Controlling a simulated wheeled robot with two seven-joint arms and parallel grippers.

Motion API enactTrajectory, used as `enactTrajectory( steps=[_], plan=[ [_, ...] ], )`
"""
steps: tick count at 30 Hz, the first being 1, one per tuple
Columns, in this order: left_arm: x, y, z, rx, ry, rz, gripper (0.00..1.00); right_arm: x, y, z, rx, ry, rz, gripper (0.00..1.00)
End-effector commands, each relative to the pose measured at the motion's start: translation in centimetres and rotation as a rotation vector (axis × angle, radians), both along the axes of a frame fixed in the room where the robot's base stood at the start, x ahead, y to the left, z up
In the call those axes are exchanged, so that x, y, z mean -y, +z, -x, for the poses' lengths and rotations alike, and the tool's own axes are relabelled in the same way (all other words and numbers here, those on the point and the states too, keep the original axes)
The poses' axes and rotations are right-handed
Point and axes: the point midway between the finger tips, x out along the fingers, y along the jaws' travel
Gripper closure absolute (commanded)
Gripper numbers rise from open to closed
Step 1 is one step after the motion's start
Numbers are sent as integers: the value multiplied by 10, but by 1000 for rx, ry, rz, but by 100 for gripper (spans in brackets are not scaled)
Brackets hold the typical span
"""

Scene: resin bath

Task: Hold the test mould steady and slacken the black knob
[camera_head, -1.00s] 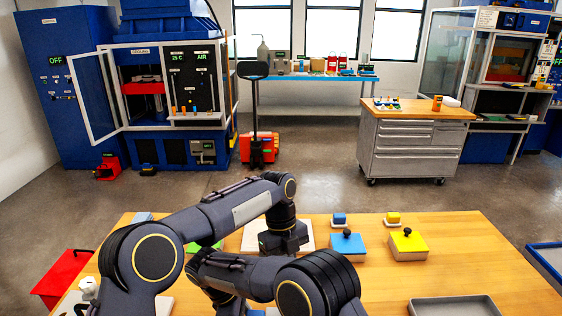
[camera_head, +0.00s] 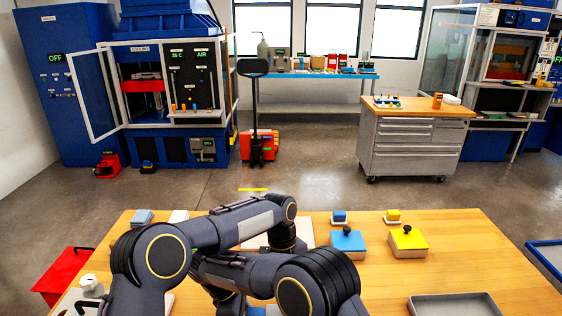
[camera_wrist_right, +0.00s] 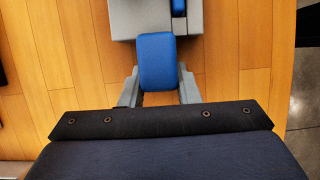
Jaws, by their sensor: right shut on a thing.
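In the right wrist view my right gripper (camera_wrist_right: 158,82) is shut on a rounded blue block (camera_wrist_right: 157,58), with a grey finger on each side. A grey block (camera_wrist_right: 123,20) lies beyond it. I cannot tell whether these belong to the test mould. In the head view my left gripper (camera_head: 285,243) is at the end of the left arm, over a pale board (camera_head: 306,232); its fingers are hidden. My right gripper is hidden in that view. A blue box (camera_head: 348,246) with a black knob (camera_head: 347,230) and a yellow box (camera_head: 408,244) with a black knob (camera_head: 407,229) stand right of the arms.
Small blue (camera_head: 339,216) and yellow (camera_head: 392,215) blocks sit behind the boxes. A grey tray (camera_head: 455,306) lies at the front right. A red box (camera_head: 65,273) is at the table's left. My arms cover the middle; the right of the wooden table (camera_head: 480,250) is mostly clear.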

Motion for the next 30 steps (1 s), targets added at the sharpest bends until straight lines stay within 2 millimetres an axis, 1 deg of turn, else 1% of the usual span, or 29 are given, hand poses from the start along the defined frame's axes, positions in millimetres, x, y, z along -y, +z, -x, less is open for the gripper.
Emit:
enactTrajectory(
  steps=[23,30],
  plan=[
    [1,0,5,-2,0,0,100,0,-1,1,-2,1,1,100],
    [-2,0,7,-5,-2,0,100,0,-1,0,-2,2,1,100]
  ],
)
